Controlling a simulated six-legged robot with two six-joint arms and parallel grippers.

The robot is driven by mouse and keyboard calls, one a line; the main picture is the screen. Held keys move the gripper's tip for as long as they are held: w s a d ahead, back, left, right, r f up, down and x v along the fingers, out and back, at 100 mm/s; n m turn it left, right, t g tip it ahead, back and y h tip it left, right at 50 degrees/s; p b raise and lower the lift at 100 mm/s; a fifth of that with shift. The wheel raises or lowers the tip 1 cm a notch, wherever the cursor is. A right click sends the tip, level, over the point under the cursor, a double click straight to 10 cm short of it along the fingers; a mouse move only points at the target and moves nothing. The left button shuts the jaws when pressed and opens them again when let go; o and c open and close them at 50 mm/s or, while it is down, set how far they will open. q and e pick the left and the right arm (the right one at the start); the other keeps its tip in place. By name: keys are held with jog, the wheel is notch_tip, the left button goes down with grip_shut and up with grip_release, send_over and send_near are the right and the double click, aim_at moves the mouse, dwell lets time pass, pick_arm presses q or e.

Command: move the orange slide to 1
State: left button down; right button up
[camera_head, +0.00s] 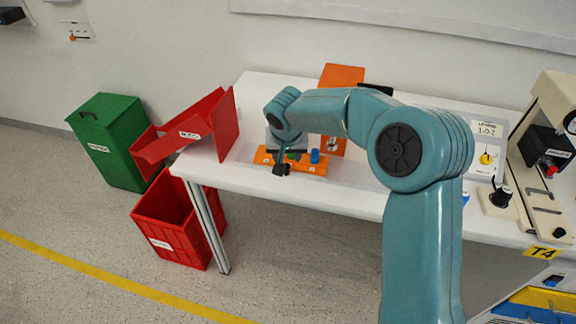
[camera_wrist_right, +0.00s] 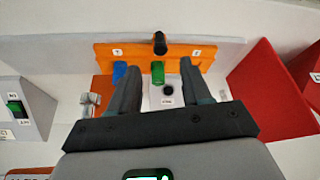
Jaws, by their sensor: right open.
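An orange unit (camera_head: 262,157) lies on the white table, with a blue block (camera_head: 314,156) and a green block on it. In the right wrist view its orange plate (camera_wrist_right: 140,52) carries two small white labels and a black knob (camera_wrist_right: 159,43) at the far edge. The blue block (camera_wrist_right: 119,72) and green block (camera_wrist_right: 158,72) also show there. I cannot tell which orange part slides, or read the labels surely. My right gripper (camera_wrist_right: 160,66) is open over the unit, its fingers on either side of the green block, apparently empty. It also shows in the head view (camera_head: 286,165). My left gripper is out of view.
An upright orange panel (camera_head: 342,76) stands behind. A green bin (camera_head: 108,140) and a red crate (camera_head: 178,225) are on the floor.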

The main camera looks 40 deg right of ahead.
aim_at(290, 160)
jog(key=x, duration=0.7)
jog(key=shift+f, duration=0.2)
jog(key=shift+c, duration=0.3)
